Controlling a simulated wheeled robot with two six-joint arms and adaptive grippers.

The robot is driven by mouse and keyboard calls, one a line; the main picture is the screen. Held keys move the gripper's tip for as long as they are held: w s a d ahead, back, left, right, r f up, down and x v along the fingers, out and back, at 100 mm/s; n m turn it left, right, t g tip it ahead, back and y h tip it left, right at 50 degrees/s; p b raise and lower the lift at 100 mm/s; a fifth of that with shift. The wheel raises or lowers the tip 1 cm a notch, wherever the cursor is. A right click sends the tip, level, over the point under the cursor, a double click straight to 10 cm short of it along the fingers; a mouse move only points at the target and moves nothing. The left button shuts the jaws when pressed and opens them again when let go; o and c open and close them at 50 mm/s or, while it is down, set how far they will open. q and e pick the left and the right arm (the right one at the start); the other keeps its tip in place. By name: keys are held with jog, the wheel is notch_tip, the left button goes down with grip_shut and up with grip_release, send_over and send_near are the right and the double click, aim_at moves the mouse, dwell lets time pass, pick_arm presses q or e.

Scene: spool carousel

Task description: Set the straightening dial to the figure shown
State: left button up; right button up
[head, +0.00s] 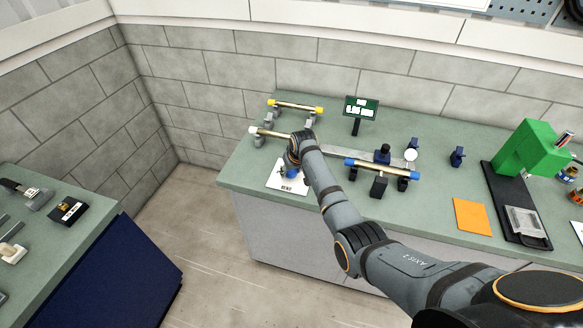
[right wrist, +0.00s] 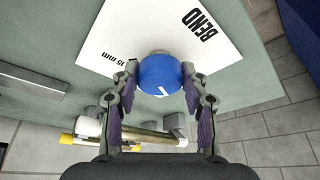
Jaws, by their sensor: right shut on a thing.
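A blue dial (right wrist: 158,72) with a short white mark on its near side stands at a white card (right wrist: 180,32) lettered "BEND" and "15 mm". My right gripper (right wrist: 160,84) has its two fingers closed on opposite sides of the dial. In the head view my right gripper (head: 291,166) is over the card (head: 287,185) near the bench's front left, and it hides much of the dial. A green sign (head: 361,108) with white panels stands behind on a dark post; its figures are too small to read. My left gripper is out of view.
A yellow-ended rod (head: 296,105) lies on grey supports at the back. A blue-ended rod (head: 380,168) lies right of my arm. An orange sheet (head: 472,216) and a green machine (head: 530,150) are farther right. A second bench (head: 75,235) is at left.

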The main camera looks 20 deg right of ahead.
jog(key=shift+r+m+h+p, duration=0.1)
jog(key=shift+m+h+p, duration=0.4)
jog(key=shift+m, duration=0.7)
jog(key=shift+a+m+h, duration=0.1)
jog(key=shift+m+h, duration=0.3)
jog(key=shift+m, duration=0.7)
jog(key=o, duration=1.1)
jog(key=shift+o, duration=0.2)
